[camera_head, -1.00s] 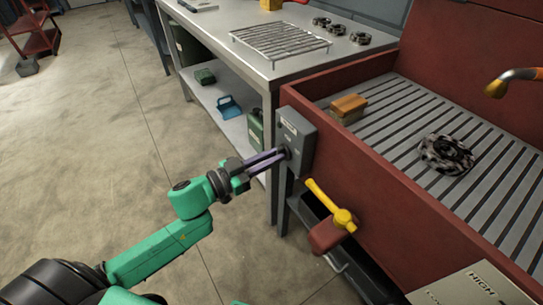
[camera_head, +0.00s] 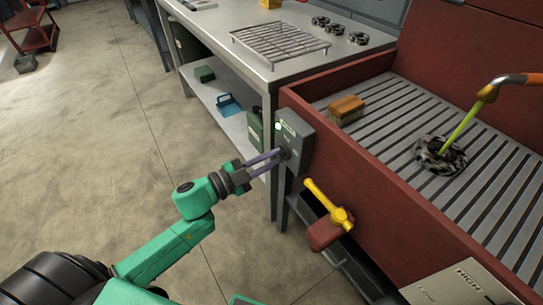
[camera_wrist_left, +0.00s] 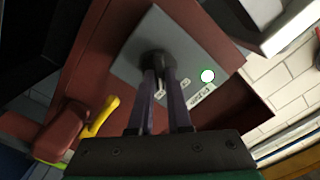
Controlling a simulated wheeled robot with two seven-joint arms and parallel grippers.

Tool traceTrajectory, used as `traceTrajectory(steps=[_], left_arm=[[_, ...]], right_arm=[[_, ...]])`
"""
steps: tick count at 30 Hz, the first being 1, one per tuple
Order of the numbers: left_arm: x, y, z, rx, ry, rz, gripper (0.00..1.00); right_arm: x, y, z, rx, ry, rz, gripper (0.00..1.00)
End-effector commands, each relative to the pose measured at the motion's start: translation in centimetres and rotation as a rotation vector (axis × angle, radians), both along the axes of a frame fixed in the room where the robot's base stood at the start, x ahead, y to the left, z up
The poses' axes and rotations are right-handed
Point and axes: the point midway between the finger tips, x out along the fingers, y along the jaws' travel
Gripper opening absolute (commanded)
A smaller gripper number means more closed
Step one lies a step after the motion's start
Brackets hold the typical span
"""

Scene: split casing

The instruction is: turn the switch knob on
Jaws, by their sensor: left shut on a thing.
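The grey switch box (camera_head: 294,142) is fixed to the outside end of the red wash basin. A small green-white light (camera_head: 278,126) glows on it; the light also shows in the left wrist view (camera_wrist_left: 208,76). The dark switch knob (camera_wrist_left: 156,62) sits on the box face. My left gripper (camera_head: 281,153) is shut on the knob, its two long purple-grey fingers on either side of it. In the left wrist view the fingers (camera_wrist_left: 163,84) reach up to the knob and partly hide it. My right gripper is not in view.
The basin's slatted grate (camera_head: 400,125) holds a wood-backed brush (camera_head: 347,107) and a round metal part (camera_head: 440,156). A green stream (camera_head: 462,125) runs from the spout (camera_head: 488,92) onto it. A yellow valve handle (camera_head: 325,203) sticks out below the box. A steel table (camera_head: 250,68) stands behind.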

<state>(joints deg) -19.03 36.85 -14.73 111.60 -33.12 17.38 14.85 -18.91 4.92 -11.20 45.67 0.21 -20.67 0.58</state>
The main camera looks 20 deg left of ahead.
Motion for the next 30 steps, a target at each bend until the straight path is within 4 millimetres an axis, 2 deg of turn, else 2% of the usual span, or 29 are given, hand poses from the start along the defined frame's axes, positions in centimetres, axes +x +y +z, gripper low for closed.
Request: traceTrajectory(steps=[12, 30], left_arm=[[-0.06, -0.08, -0.13, 0.177, -0.148, -0.001, 0.0], [-0.09, -0.09, -0.17, 0.213, -0.174, -0.001, 0.0]], right_arm=[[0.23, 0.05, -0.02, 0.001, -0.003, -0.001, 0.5], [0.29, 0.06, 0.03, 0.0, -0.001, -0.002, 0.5]])
